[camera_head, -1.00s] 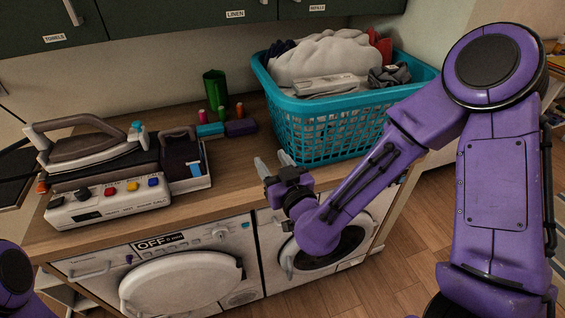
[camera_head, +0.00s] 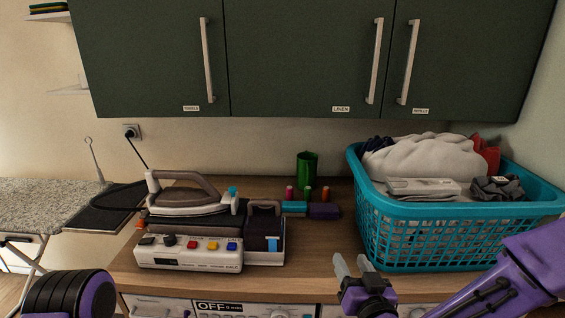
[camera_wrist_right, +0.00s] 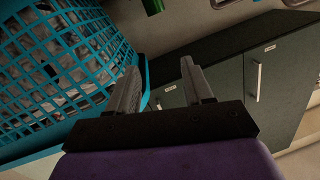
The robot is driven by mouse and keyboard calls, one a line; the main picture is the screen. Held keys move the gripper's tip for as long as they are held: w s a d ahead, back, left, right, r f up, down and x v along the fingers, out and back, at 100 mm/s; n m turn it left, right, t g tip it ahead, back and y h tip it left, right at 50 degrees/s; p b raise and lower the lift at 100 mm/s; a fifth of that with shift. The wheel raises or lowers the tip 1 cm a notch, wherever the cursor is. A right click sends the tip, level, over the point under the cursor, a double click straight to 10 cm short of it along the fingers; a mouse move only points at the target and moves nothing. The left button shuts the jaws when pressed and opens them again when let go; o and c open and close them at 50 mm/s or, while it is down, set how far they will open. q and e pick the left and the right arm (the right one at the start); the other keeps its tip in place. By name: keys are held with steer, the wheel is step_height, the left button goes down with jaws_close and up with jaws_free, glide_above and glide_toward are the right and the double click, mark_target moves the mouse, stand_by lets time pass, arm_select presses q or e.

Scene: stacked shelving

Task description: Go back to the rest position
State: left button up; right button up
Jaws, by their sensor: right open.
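My right gripper (camera_head: 354,268) is open and empty in the head view, fingers pointing up in front of the counter's front edge, left of the teal laundry basket. In the right wrist view its two fingers (camera_wrist_right: 160,88) stand apart with nothing between them. My left arm shows only as a purple and black link (camera_head: 70,294) at the bottom left of the head view; its gripper is out of view.
The teal basket (camera_head: 450,240) of laundry stands on the counter (camera_head: 320,240). A steam iron station (camera_head: 190,253) sits left, a green cup (camera_head: 307,168) and small spools behind. Green cabinets (camera_head: 290,60) hang above; an ironing board (camera_head: 50,192) stands left.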

steer(key=s+d+f+m+g+h+b, duration=0.1)
steer(key=s+d+f+m+g, duration=0.15)
steer(key=f, duration=0.45)
steer(key=s+d+f+m+g, duration=0.1)
steer(key=s+f+g, duration=0.15)
steer(key=f, duration=0.45)
steer(key=s+d+f+m+g+h+b, duration=0.1)
steer(key=s+f+m+g, duration=0.15)
steer(key=f, duration=0.45)
steer(key=s+d+f+g+h+b, duration=0.1)
steer(key=s+d+f+g, duration=0.2)
steer(key=s+f, duration=0.5)
steer(key=s+d+f+n+g+b, duration=0.1)
steer(key=s+d+f+g+b, duration=0.1)
steer(key=s+f, duration=0.7)
steer(key=s+d+g, duration=0.1)
steer(key=s, duration=0.2)
steer(key=shift+s+d+h, duration=0.15)
steer(key=shift+s+h, duration=0.25)
steer(key=shift+g, duration=0.25)
